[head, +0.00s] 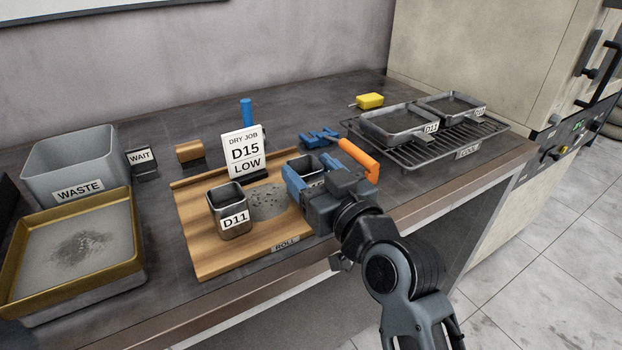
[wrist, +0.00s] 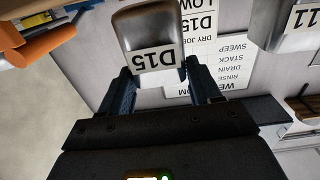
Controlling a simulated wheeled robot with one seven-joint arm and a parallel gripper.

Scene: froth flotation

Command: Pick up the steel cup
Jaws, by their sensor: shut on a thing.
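A steel cup labelled D15 (wrist: 148,30) is between the two blue fingers of my gripper (wrist: 155,78) in the wrist view. The jaws are shut on its sides. In the head view my gripper (head: 311,178) is at the right end of the wooden board, and the cup (head: 302,163) is mostly hidden by the jaws. I cannot tell whether its base touches the board. A second steel cup, labelled D11 (head: 230,212), stands upright on the board to the left, with its edge also at the right of the wrist view (wrist: 268,22).
The wooden board (head: 205,258) carries a patch of dark grains and a D15 LOW card (head: 245,150). A grey waste bin (head: 72,160) and gold-rimmed tray (head: 140,262) are left. A rack (head: 458,140) with two pans is right. An orange-handled tool (head: 358,160) lies close beside my gripper.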

